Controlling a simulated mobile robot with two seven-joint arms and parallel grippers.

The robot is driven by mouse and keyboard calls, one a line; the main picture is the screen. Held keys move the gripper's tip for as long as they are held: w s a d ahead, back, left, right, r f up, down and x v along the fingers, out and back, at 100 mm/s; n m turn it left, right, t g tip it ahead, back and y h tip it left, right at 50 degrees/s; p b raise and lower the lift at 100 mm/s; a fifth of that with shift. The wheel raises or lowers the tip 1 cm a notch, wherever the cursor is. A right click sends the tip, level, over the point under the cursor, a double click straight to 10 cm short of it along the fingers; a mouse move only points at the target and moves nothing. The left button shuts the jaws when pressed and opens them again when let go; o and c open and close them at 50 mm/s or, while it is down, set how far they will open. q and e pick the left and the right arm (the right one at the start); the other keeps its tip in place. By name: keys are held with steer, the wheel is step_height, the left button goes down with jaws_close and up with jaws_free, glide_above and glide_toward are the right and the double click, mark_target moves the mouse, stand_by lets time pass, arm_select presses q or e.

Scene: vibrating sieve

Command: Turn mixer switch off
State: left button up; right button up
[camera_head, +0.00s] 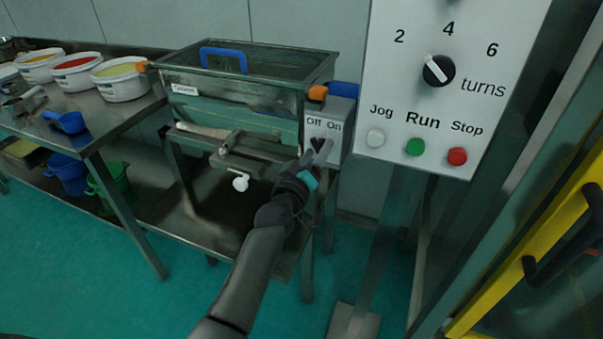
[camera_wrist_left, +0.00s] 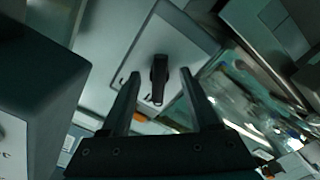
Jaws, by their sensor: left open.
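The mixer switch is a black knob (camera_wrist_left: 160,80) on a grey box (camera_head: 335,116) labelled "Off On", at the right end of the metal sieve machine (camera_head: 240,90). In the head view my left gripper (camera_head: 319,152) is in front of this box and hides much of the knob. In the left wrist view the open fingers (camera_wrist_left: 160,74) appear on either side of the knob, with visible gaps on both sides. I cannot tell which label the knob points to. My right gripper is not in view.
A white control panel (camera_head: 450,95) with a turns dial and Jog, Run and Stop buttons stands close to the right. A steel table (camera_head: 100,118) with several white tubs is at the left. A yellow-framed door (camera_head: 540,240) is at the far right.

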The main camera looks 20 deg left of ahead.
arm_select(q)
steer(key=shift+s+r+p, duration=0.1)
steer(key=shift+s+p, duration=0.3)
steer(key=shift+s, duration=0.7)
steer(key=s+p, duration=0.2)
steer(key=s, duration=1)
steer(key=shift+s+a+f+p, duration=0.15)
steer(key=shift+a+f+p, duration=0.05)
steer(key=shift+a+p, duration=0.15)
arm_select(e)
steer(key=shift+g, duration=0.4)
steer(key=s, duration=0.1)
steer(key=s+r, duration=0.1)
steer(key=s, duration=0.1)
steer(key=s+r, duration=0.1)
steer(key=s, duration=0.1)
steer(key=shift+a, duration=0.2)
